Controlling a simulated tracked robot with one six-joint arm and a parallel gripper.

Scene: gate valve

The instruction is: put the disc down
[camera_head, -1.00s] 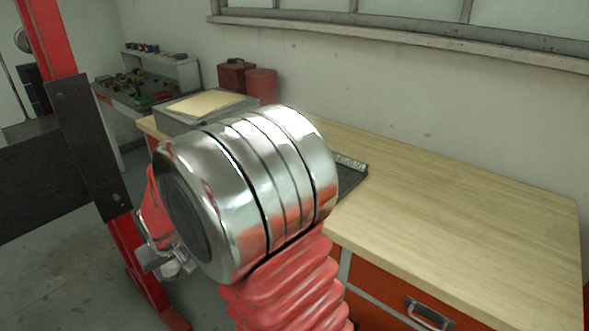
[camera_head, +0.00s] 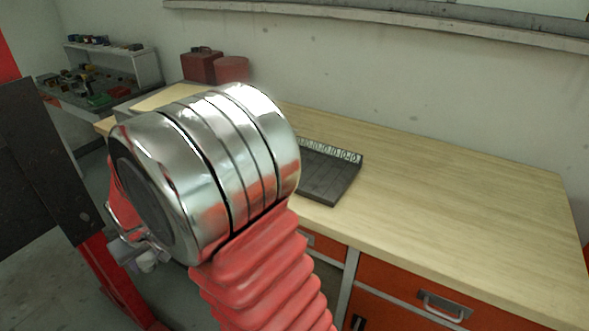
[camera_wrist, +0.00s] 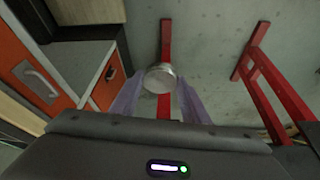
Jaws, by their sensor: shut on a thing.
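In the wrist view a round, pale metallic disc (camera_wrist: 160,76) sits between the two fingers of my gripper (camera_wrist: 158,92). The fingers are shut on it, one at each side, and it is held above the floor. In the head view my gripper (camera_head: 140,254) shows only in part at the lower left, behind my arm's shiny joint. The disc cannot be clearly told apart there.
A wooden workbench (camera_head: 440,200) with orange drawers (camera_head: 410,295) stands to the right. Its right part is clear. A dark tray (camera_head: 328,178) lies near its front edge. A red box (camera_head: 201,66) stands at the back. Red posts (camera_wrist: 272,95) stand on the floor.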

